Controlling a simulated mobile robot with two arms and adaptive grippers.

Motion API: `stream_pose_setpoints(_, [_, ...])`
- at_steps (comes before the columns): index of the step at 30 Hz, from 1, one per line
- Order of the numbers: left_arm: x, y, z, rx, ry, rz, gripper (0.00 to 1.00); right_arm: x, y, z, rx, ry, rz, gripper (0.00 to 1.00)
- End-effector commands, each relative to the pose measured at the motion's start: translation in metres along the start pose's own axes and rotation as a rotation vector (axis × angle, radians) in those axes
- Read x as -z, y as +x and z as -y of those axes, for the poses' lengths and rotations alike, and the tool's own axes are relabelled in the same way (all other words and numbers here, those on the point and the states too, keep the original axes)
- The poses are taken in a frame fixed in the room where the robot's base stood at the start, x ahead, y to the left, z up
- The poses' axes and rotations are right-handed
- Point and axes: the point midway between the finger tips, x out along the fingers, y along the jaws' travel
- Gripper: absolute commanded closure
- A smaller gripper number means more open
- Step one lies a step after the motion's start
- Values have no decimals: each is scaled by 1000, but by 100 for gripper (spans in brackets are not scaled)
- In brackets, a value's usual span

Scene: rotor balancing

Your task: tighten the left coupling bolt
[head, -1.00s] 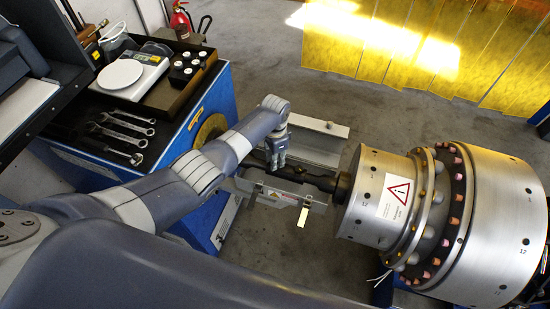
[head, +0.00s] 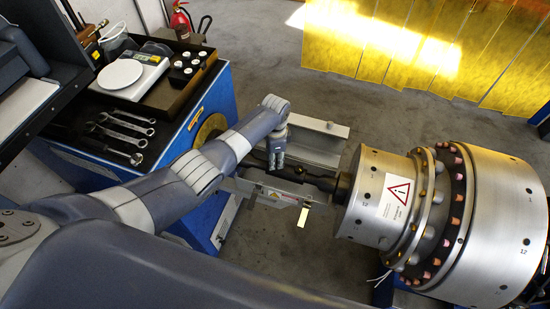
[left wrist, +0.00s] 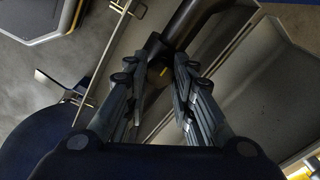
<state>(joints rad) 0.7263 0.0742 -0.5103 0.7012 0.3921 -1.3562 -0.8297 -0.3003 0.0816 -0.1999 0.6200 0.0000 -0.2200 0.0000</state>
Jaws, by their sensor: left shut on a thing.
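My left gripper (head: 276,168) points down at the left part of the dark coupling shaft (head: 322,182), which runs from the blue machine to the steel rotor. In the left wrist view its two fingers (left wrist: 157,72) reach to the dark coupling (left wrist: 190,22) and are closed on a small part there. The left coupling bolt itself is mostly hidden between the fingertips. A small yellowish spot shows there. My right gripper is not in view.
The large steel rotor (head: 480,240) with a warning label stands at the right. A light-grey open housing (head: 325,150) surrounds the shaft. Several spanners (head: 128,130), a scale (head: 127,75) and a black tray of weights (head: 188,65) lie on the blue machine (head: 205,125).

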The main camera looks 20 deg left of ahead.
Motion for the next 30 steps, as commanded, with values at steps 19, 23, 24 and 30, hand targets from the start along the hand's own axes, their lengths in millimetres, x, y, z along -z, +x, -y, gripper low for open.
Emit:
stream_pose_setpoints(19, [0,-9,1,2,1,-1,57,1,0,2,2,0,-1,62])
stream_pose_setpoints(23, [0,-24,1,4,0,-2,57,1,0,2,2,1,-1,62])
stream_pose_setpoints(24, [0,-31,1,5,0,-3,57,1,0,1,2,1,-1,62])
stream_pose_setpoints(30, [0,-70,2,6,1,-2,57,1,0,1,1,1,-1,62])
